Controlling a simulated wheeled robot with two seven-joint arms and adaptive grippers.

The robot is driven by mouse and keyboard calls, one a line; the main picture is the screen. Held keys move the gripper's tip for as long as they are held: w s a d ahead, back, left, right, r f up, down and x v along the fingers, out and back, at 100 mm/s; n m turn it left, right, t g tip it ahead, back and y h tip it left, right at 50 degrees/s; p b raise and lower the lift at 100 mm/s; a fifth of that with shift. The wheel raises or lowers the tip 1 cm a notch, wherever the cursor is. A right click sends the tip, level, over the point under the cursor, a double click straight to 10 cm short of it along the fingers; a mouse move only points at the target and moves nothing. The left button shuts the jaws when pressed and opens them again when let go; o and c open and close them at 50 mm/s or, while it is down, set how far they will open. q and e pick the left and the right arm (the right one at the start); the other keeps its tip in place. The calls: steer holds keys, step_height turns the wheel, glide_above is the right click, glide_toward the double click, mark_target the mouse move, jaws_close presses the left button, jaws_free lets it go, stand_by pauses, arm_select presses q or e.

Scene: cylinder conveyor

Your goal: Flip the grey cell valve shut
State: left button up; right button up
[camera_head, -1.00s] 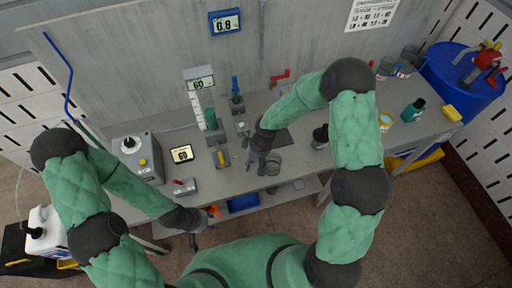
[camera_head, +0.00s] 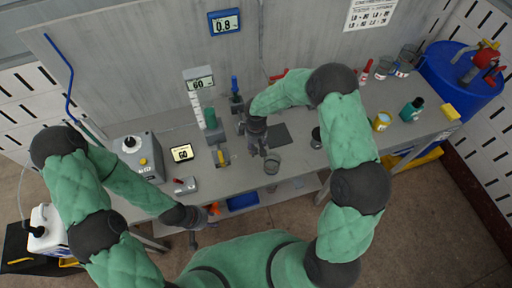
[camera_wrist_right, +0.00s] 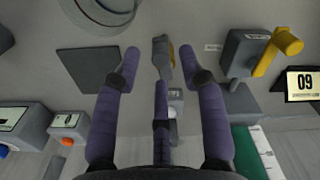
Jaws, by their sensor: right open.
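My right gripper (camera_head: 257,149) is over the bench, left of the dark square pad. In the right wrist view its fingers (camera_wrist_right: 165,78) are spread and hold nothing. A small grey fitting with a tan-yellow side (camera_wrist_right: 162,56) shows just beyond the fingertips, between them; I cannot tell if it is the grey cell valve or if a finger touches it. A grey block with a yellow lever (camera_wrist_right: 262,52) stands right of the fingers; it also shows in the head view (camera_head: 221,157). My left gripper (camera_head: 196,236) hangs by the bench's front edge, its fingers unclear.
A glass beaker (camera_head: 272,164) stands close to the right gripper, near the front edge. The dark pad (camera_head: 279,136) lies bare. A blue-handled valve (camera_head: 235,88) and green-filled column (camera_head: 211,119) stand behind. A grey pump box (camera_head: 138,158) is left.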

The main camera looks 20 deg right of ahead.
steer(key=shift+f, duration=1.1)
jaws_close()
steer(key=shift+a+f+m+b, duration=0.1)
steer(key=shift+f+m+b, duration=0.15)
steer(key=shift+b, duration=0.55)
steer(key=shift+a+r+m+b, duration=0.15)
steer(key=shift+a+m+b, duration=0.1)
steer(key=shift+m+b, duration=0.5)
jaws_free()
steer(key=shift+r, duration=0.1)
